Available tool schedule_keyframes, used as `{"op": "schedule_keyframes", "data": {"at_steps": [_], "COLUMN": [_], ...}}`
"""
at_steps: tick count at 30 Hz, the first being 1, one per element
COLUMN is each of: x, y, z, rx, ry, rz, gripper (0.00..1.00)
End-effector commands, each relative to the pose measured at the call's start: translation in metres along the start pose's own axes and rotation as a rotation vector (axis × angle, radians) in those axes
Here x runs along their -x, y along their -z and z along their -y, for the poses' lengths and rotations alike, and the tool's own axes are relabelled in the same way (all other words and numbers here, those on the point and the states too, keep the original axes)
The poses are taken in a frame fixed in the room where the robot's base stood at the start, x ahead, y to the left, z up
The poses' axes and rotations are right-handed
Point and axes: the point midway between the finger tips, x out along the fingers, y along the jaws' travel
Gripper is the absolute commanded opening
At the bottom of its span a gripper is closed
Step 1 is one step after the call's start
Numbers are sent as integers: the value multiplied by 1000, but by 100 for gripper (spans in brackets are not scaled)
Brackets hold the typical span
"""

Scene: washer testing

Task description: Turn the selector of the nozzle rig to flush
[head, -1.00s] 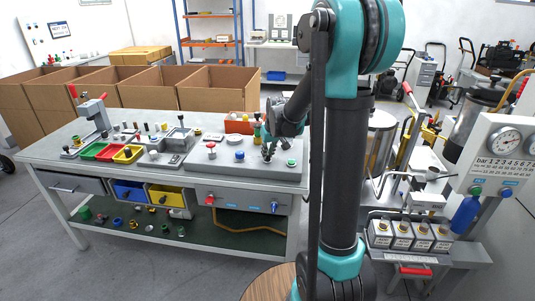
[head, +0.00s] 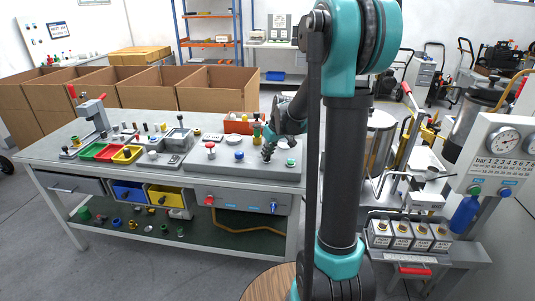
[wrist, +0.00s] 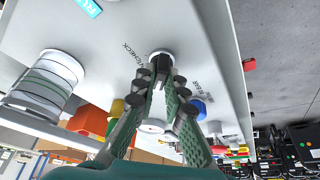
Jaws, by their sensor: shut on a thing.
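The nozzle rig (head: 222,170) is a grey panel box on the right part of the bench, with a red knob, a blue knob and a green button on top. My gripper (head: 268,152) is over its right part, between the blue knob (head: 239,155) and the green button (head: 291,162). In the wrist view my gripper (wrist: 163,75) is closed on the small dark selector (wrist: 160,66), above a pale round base. The word CHECK is printed beside it. Another word at its right is only partly readable. The fingers hide most of the selector, so its pointing direction is unclear.
An orange-red bin (head: 240,124) and small bottles stand behind the rig. Cardboard boxes (head: 222,88) are behind the bench. A gauge stand (head: 498,150) is at right.

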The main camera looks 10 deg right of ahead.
Motion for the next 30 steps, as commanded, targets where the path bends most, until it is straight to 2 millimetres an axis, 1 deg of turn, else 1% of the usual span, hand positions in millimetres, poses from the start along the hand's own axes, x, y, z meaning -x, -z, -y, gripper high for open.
{"op": "schedule_keyframes", "data": {"at_steps": [1, 4, 6, 14, 17, 20, 23, 30], "x": [0, 0, 0, 0, 4, 14, 31, 78], "y": [0, 0, 0, 0, 0, 0, -1, -1], "z": [0, 0, 0, 0, 0, 0, 0, 0], "rx": [1, 0, 0, 0, 0, 0, -1, -2], "ry": [0, 0, 0, 0, -1, 0, 0, -1], "rz": [0, 0, 0, 0, 0, 0, 0, 0], "gripper": [13, 26, 32, 32, 32, 32, 32, 32]}}
